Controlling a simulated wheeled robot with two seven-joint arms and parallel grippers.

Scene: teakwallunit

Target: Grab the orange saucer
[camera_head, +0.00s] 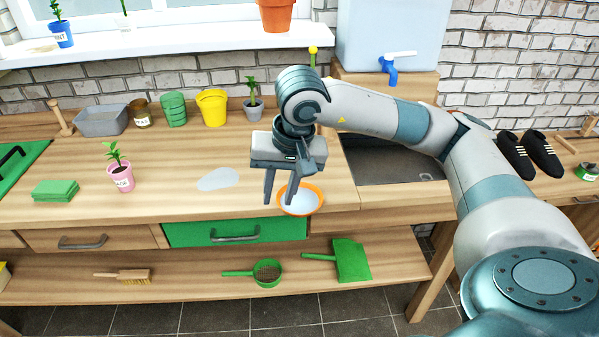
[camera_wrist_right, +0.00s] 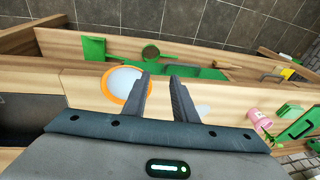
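The orange saucer (camera_head: 302,202) lies near the front edge of the wooden worktop, with an orange rim and a pale inside. It also shows in the right wrist view (camera_wrist_right: 123,83), left of the fingers, with one finger covering part of its rim. Whether a finger touches the saucer, I cannot tell. My left gripper is not in view.
A pale flat patch (camera_head: 218,179) lies left of the gripper. A pink pot (camera_head: 121,180) and green sponges (camera_head: 56,190) stand further left. A yellow pot (camera_head: 212,107) stands at the back. A dark sink (camera_head: 395,166) is to the right. A green drawer (camera_head: 240,232) sits below.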

